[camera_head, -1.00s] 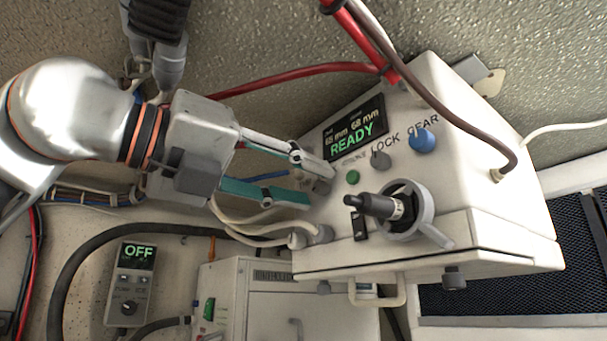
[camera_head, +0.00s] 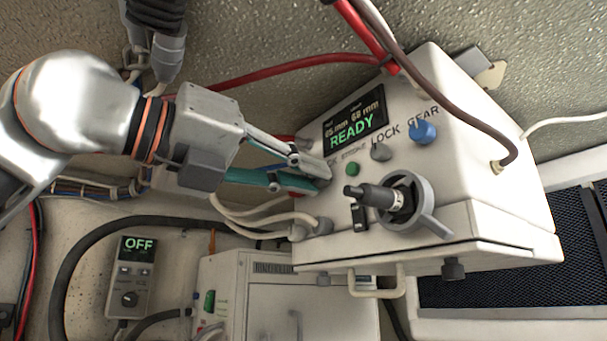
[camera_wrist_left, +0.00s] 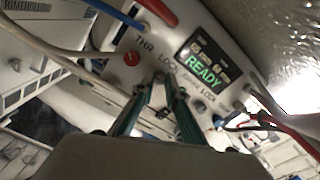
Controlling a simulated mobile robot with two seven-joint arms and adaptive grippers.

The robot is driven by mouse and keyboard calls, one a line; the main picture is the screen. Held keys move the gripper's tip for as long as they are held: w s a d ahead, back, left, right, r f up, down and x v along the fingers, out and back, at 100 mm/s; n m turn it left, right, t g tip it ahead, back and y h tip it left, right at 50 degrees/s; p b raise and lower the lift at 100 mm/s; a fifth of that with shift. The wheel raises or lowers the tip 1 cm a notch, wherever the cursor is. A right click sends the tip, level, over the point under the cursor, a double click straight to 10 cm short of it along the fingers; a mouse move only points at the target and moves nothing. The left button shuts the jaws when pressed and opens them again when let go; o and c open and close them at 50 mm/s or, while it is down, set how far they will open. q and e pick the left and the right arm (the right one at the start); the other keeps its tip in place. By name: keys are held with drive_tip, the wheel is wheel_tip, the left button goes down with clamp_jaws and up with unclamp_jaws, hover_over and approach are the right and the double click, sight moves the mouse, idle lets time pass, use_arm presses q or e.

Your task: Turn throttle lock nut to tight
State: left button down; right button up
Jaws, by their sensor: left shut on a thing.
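A white control box (camera_head: 450,130) hangs on the wall and carries the throttle lock nut, a small grey part on its left face. My left gripper (camera_head: 322,174) reaches it from the left, shut on the nut, its fingertips against the box face. The fingers hide most of the nut in the head view. In the left wrist view, the green-sided fingers (camera_wrist_left: 161,88) close near the "THR LOCK" lettering. The nut's turned position cannot be made out. The box's display (camera_head: 355,122) reads "READY". My right gripper is not in view.
A green button (camera_head: 352,169), a grey knob (camera_head: 381,152), a blue knob (camera_head: 423,132) and a black-handled lever (camera_head: 375,196) sit right of my gripper. A red knob (camera_wrist_left: 131,58) shows in the wrist view. Cables run below and above the arm. A small panel (camera_head: 130,275) reads "OFF".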

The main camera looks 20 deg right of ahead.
use_arm(q)
drive_tip(key=m+p, duration=0.1)
drive_tip(key=m, duration=1.9)
drive_tip(key=shift+p, duration=0.35)
idle(0.3)
drive_tip(key=c, duration=2)
unclamp_jaws()
drive_tip(key=shift+a, duration=0.1)
drive_tip(key=v, duration=1.2)
drive_tip(key=shift+s, duration=0.1)
